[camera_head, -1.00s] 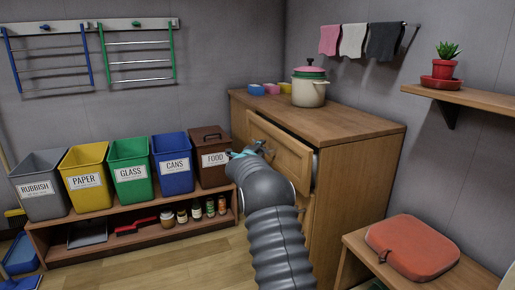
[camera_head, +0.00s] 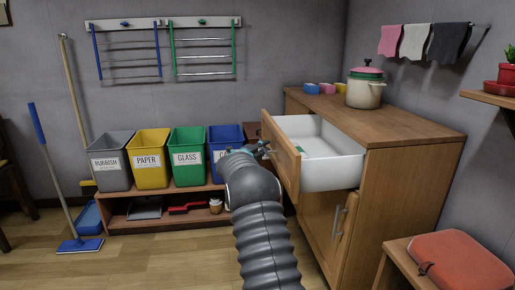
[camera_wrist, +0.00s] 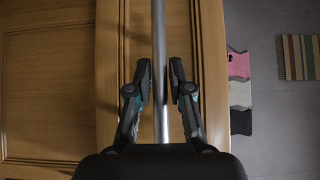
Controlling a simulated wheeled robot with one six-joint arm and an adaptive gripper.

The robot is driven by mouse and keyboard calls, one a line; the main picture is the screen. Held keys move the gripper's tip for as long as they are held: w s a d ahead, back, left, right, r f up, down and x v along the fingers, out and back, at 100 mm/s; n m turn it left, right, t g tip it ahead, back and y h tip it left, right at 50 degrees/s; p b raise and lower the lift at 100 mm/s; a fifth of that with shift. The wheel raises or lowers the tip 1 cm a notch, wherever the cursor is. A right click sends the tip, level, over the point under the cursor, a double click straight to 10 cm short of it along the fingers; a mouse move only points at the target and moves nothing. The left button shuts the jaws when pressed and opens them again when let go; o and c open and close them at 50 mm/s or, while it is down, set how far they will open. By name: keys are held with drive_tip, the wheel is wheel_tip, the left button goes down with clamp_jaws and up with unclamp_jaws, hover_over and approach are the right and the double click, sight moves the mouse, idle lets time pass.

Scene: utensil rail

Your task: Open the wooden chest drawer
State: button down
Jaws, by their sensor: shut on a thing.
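The wooden chest (camera_head: 400,135) stands at the right in the head view. Its top drawer (camera_head: 320,175) is pulled well out, showing white inner walls and something small and green inside. The drawer's wooden front (camera_head: 284,158) faces left, towards my arm. My gripper (camera_head: 268,148) is at the drawer front's outer side. In the wrist view my gripper's fingers (camera_wrist: 160,85) stand on both sides of the metal bar handle (camera_wrist: 160,40), shut on it. The drawer front also fills the middle of the wrist view (camera_wrist: 205,60).
Bins stand on a low shelf (camera_head: 170,220) at the left, close behind my arm. A pot (camera_head: 365,88) and small coloured blocks (camera_head: 318,88) sit on the chest top. A bench with a red cushion (camera_head: 459,262) is at the lower right. The floor at left front (camera_head: 150,265) is clear.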

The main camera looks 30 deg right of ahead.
drive_tip(key=shift+a+f, duration=0.1)
drive_tip(key=shift+a, duration=0.1)
drive_tip(key=c, duration=1)
unclamp_jaws()
drive_tip(key=shift+w+a, duration=0.1)
drive_tip(key=shift+c, duration=0.2)
drive_tip(key=shift+a, duration=0.1)
drive_tip(key=v, duration=1.1)
drive_tip(key=shift+a, duration=0.35)
